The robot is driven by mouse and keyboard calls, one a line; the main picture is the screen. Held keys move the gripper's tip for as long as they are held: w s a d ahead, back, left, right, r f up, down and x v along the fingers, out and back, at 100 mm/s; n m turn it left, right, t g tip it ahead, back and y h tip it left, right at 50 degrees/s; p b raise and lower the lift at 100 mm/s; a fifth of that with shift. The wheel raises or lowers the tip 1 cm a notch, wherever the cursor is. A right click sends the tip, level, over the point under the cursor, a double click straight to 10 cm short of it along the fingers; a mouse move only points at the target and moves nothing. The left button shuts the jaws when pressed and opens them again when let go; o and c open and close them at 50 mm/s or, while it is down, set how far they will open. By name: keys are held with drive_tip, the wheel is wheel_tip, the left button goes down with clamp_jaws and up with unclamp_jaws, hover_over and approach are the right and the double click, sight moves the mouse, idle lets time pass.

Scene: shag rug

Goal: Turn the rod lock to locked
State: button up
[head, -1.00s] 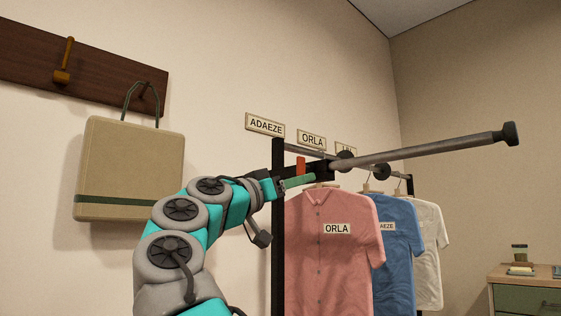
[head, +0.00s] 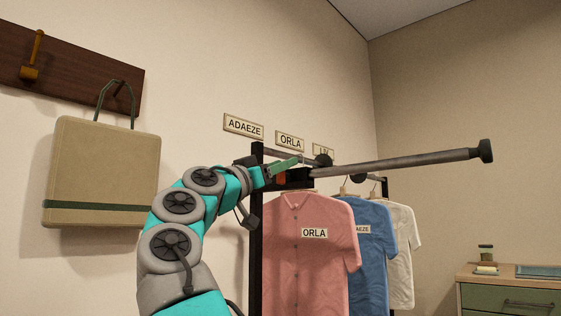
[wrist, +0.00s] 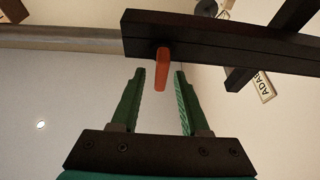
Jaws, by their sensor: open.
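The rod lock shows as an orange lever (wrist: 162,68) on a black bar (wrist: 220,45) of the clothes rack in the wrist view. In the head view only a small part of the orange lever (head: 281,178) shows below my green fingers. My gripper (wrist: 160,74) is open, with one finger on each side of the lever's free end in the wrist picture. Gaps show on both sides; I cannot tell how deep the lever sits between them. A grey rod (head: 400,162) with a dark end knob sticks out to the right from the rack.
A pink shirt labelled ORLA (head: 308,260), a blue shirt (head: 372,240) and a white shirt (head: 402,250) hang below the rod. A beige bag (head: 100,170) hangs from a wooden hook board (head: 60,65) at left. A green-fronted cabinet (head: 510,295) stands at far right.

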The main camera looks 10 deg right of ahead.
drive_tip(key=shift+c, duration=0.3)
clamp_jaws()
idle(0.3)
